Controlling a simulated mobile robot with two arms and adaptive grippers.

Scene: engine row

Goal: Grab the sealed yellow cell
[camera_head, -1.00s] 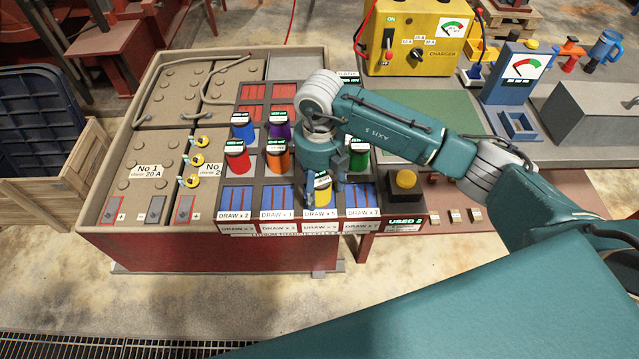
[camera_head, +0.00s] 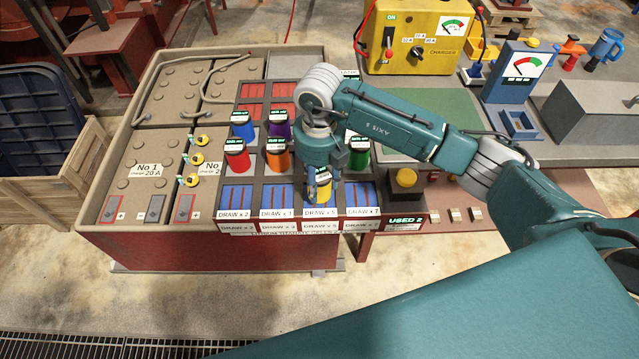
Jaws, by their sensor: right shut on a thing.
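The yellow cell (camera_head: 322,195) stands in the rack (camera_head: 228,168) on the red-sided bench, in the column labelled "DRAW x 5". Its upper part is partly hidden by my right gripper. My right gripper (camera_head: 323,183) points down over it and is shut on it, with fingers on its sides. I cannot tell whether the cell is lifted off the rack floor. My left gripper is not in view.
Blue (camera_head: 242,126), purple (camera_head: 279,128), red (camera_head: 237,156), orange (camera_head: 278,157) and green (camera_head: 359,156) cells stand close by. A yellow charger (camera_head: 407,38) stands behind. Blue-striped slots in front are empty.

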